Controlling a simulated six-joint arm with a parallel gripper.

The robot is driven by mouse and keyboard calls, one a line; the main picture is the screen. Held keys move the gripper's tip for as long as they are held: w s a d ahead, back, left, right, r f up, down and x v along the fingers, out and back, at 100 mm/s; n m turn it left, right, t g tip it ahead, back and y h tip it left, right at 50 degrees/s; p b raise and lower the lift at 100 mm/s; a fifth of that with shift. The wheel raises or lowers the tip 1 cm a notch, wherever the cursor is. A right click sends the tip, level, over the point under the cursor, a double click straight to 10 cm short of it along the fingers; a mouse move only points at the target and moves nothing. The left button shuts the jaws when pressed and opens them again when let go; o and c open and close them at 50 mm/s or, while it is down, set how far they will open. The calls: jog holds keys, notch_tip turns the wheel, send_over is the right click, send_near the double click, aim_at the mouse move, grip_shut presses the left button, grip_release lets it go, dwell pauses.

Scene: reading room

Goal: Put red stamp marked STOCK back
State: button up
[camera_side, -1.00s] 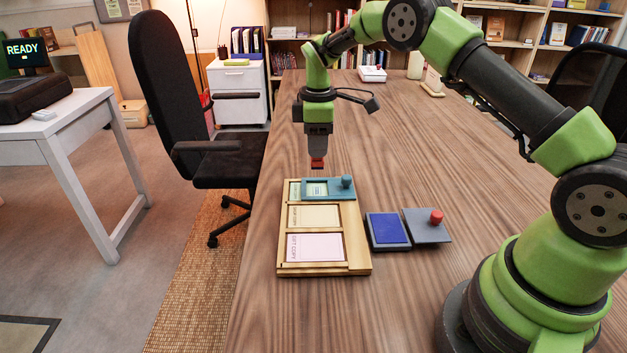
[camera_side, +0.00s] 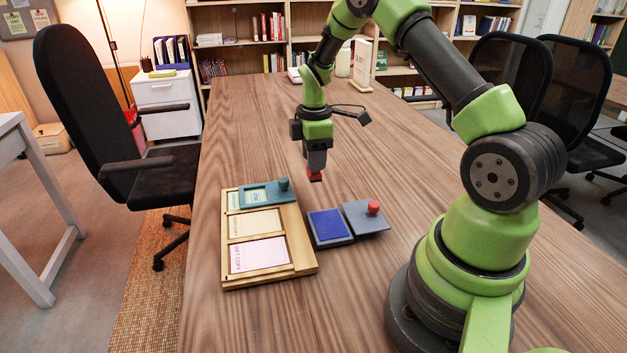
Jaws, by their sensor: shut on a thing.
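My gripper (camera_side: 315,170) is shut on a small red block (camera_side: 315,177), which looks like the red stamp. Its marking cannot be read, and the jaws hide its upper part. It hangs above the table, right of the far end of the wooden card tray (camera_side: 305,262) and behind the blue ink pad (camera_side: 329,226). The tray holds a pink card (camera_side: 259,255), a cream card (camera_side: 255,225) and, over the far slot, a teal plate with a knob (camera_side: 266,194). Right of the ink pad, a grey plate (camera_side: 362,222) bears a red knob (camera_side: 374,207).
The wooden table (camera_side: 250,120) is clear behind the tray. A white sign (camera_side: 362,65) and other small items stand at its far end. A black chair (camera_side: 115,110) is beside its left edge; more chairs (camera_side: 575,90) stand at the right.

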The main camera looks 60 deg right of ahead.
aim_at(314, 177)
jog(key=shift+f, duration=2.55)
jog(key=shift+f, duration=0.1)
jog(key=o, duration=0.7)
jog(key=shift+o, duration=0.2)
